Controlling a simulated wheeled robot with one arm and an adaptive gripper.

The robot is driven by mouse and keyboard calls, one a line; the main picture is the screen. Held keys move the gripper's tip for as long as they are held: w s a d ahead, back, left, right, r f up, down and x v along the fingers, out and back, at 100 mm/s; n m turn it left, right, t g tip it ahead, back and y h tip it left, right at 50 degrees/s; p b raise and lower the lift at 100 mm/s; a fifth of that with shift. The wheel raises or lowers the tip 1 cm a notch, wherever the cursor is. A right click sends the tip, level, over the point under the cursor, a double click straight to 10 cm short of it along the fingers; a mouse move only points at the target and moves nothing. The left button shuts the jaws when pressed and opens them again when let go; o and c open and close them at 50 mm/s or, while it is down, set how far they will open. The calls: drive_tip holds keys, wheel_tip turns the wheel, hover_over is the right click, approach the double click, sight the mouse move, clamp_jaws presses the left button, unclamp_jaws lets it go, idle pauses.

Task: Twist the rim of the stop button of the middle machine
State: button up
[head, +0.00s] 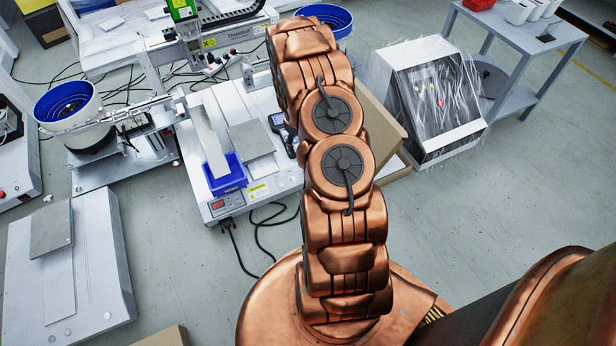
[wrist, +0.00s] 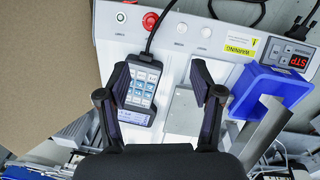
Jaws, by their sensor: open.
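The middle machine (head: 212,207) is a white bench unit in the head view, partly covered by my copper arm. In the wrist view its white panel (wrist: 220,50) runs across the top. The red stop button (wrist: 149,20) sits near the panel's top edge, with a black cable passing close beside it. My gripper (wrist: 164,78) is open and empty, with its two dark fingers apart over the panel, below the button in the picture. A handheld controller (wrist: 138,93) with a keypad lies between the fingers, near the left one. My gripper is hidden in the head view.
A blue bin (wrist: 268,92) and a red STP display (wrist: 299,61) are right of the fingers. White round buttons (wrist: 181,28) sit beside the stop button. Cardboard (wrist: 45,70) borders the panel's left. A plastic-wrapped machine (head: 432,98) stands to the right in the head view.

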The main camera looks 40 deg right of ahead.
drive_tip(key=d+f+b, duration=0.1)
drive_tip(key=f, duration=0.2)
drive_tip(key=d+f, duration=0.1)
drive_tip(key=f, duration=0.3)
drive_tip(key=f+b, duration=0.1)
drive_tip(key=f, duration=0.3)
drive_tip(key=shift+s+d+b, duration=0.3)
drive_tip(key=shift+d, duration=0.1)
drive_tip(key=shift+d+f+b, duration=0.15)
drive_tip(key=shift+f+b, duration=0.5)
drive_tip(key=shift+f, duration=1.3)
drive_tip(key=shift+d+f+b, duration=0.1)
drive_tip(key=shift+f+b, duration=0.55)
drive_tip(key=shift+f, duration=1.25)
